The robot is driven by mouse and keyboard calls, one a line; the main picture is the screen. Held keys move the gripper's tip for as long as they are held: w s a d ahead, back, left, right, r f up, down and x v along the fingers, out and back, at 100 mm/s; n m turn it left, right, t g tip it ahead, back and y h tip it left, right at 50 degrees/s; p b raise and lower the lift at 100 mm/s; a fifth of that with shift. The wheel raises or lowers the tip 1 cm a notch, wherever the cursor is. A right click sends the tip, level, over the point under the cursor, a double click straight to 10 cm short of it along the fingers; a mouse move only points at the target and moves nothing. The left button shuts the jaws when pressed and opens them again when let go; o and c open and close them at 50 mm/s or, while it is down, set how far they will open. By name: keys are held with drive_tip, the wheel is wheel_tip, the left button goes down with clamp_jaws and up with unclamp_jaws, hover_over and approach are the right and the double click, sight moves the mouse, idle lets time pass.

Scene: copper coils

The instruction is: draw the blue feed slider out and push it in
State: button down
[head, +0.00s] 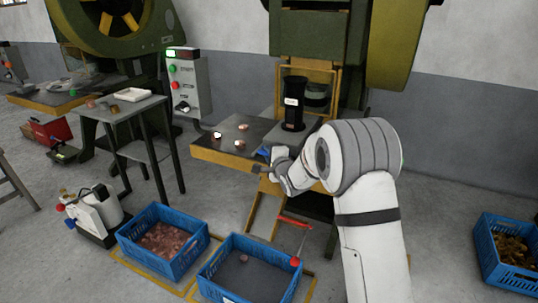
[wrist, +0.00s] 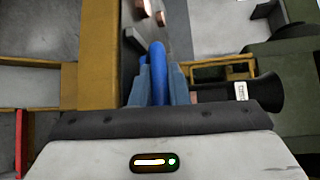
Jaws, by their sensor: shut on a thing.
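The blue feed slider (head: 264,152) shows as a small blue piece at the front of the press table (head: 215,153). In the wrist view the blue slider (wrist: 158,62) runs up between the two fingers of my gripper (wrist: 158,80), at the table's yellow edge. My gripper (head: 272,158) is shut on it, seen small in the head view with the arm reaching in from the right. How far the slider is out cannot be told.
Several copper pieces (head: 240,143) lie on the table. A black cylinder (head: 293,103) stands by the green press (head: 390,45). Blue crates (head: 215,236) stand on the floor below, and a red-handled lever (head: 295,221) hangs below the table. A control box (head: 187,82) stands behind.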

drive_tip(key=s+a+b, duration=0.2)
drive_tip(key=s+a, duration=0.1)
drive_tip(key=s, duration=0.5)
drive_tip(key=shift+f+b, duration=0.2)
drive_tip(key=shift+b, duration=0.1)
drive_tip(key=c, duration=1.6)
unclamp_jaws()
drive_tip(key=shift+s+r, duration=0.1)
drive_tip(key=shift+o, duration=1)
drive_tip(key=shift+d+r, duration=0.1)
drive_tip(key=p+v, duration=0.1)
drive_tip(key=v, duration=0.6)
drive_tip(key=shift+s, duration=0.3)
drive_tip(key=shift+d, duration=0.1)
